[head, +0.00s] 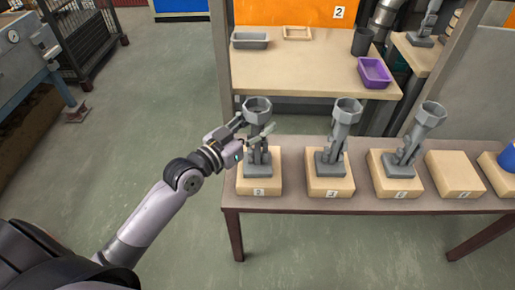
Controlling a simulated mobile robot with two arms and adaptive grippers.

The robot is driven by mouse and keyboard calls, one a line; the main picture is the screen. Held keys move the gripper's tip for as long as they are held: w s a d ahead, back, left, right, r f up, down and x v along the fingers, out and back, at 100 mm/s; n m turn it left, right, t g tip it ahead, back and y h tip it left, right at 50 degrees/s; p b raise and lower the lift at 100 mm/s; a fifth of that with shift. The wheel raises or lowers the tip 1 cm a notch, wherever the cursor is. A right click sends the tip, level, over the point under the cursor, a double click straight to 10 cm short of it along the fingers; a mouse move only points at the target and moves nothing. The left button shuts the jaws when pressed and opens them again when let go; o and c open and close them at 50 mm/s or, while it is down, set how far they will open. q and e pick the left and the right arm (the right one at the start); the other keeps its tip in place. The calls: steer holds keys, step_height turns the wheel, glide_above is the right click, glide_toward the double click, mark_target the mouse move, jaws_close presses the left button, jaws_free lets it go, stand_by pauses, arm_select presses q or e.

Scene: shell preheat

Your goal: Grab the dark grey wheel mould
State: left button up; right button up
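Several grey moulds with funnel-like cups on top stand upright on wooden blocks along the front table. The nearest to my arm is the left mould (257,108), on a numbered block (262,187). The middle mould (340,130) and the right mould (415,130) stand to its right. I cannot tell which is the wheel mould. My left gripper (253,129) is open, its fingers spread at the left mould's stem just below the cup. I cannot tell if they touch it. My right gripper is not in view.
The front table (290,203) also holds a bare block (455,174) and a blue object (508,157) at the right edge. Behind, a bench (300,70) carries a grey tray (250,40), a tan tray (297,32) and a purple bin (374,72).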

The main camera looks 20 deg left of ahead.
arm_select(q)
jaws_close()
stand_by(0.3)
